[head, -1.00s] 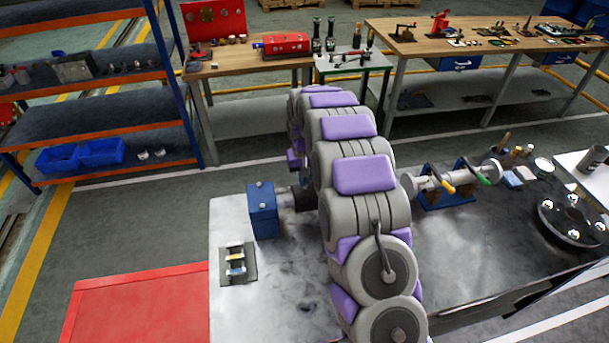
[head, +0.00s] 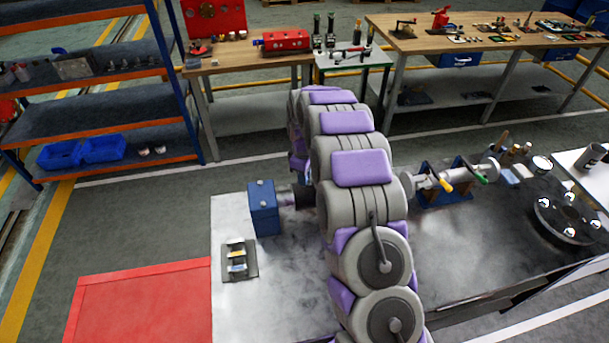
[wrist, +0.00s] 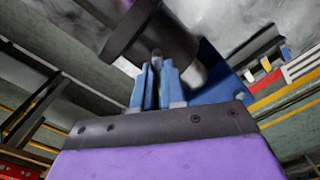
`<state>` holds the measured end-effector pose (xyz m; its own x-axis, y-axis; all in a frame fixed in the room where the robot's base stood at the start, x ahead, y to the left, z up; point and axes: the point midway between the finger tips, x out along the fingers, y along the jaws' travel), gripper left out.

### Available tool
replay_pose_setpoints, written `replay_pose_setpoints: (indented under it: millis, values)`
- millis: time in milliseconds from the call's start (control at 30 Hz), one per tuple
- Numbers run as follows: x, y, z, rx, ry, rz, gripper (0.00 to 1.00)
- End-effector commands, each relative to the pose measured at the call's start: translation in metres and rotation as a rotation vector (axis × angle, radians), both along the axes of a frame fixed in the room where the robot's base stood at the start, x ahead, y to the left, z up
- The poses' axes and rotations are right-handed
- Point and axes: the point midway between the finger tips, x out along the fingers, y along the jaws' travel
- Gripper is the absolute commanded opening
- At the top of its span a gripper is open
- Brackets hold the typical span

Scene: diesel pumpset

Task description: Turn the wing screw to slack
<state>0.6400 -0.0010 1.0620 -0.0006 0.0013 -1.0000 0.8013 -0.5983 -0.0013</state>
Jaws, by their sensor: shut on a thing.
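In the wrist view the two blue fingers of my gripper (wrist: 157,82) are shut on a small dark grey piece, which I take for the wing screw (wrist: 156,60). The fingers hide most of it, so its angle cannot be told. It sits at the underside of a dark cylinder (wrist: 148,32). A blue block (wrist: 212,72) lies just behind the fingers. In the head view the blue block (head: 264,210) stands on the grey bench top, with a cylinder reaching right from it towards my arm. My arm hides the gripper and the screw there.
A small dark plate with light and yellow pieces (head: 239,262) lies left of my arm. A red panel (head: 140,300) is at lower left.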

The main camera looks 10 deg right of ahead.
Motion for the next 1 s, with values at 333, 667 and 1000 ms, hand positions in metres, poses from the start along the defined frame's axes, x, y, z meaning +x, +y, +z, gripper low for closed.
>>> replay_pose_setpoints:
  millis: [333, 667, 1000]
  values:
    - [0.0023, 0.0012, 0.0018, 0.0, -0.009, 0.203, 0.0]
    - [0.0022, 0.0009, 0.0016, -0.001, -0.008, 0.267, 0.0]
    - [0.0021, 0.0008, 0.0015, -0.001, -0.008, 0.269, 0.0]
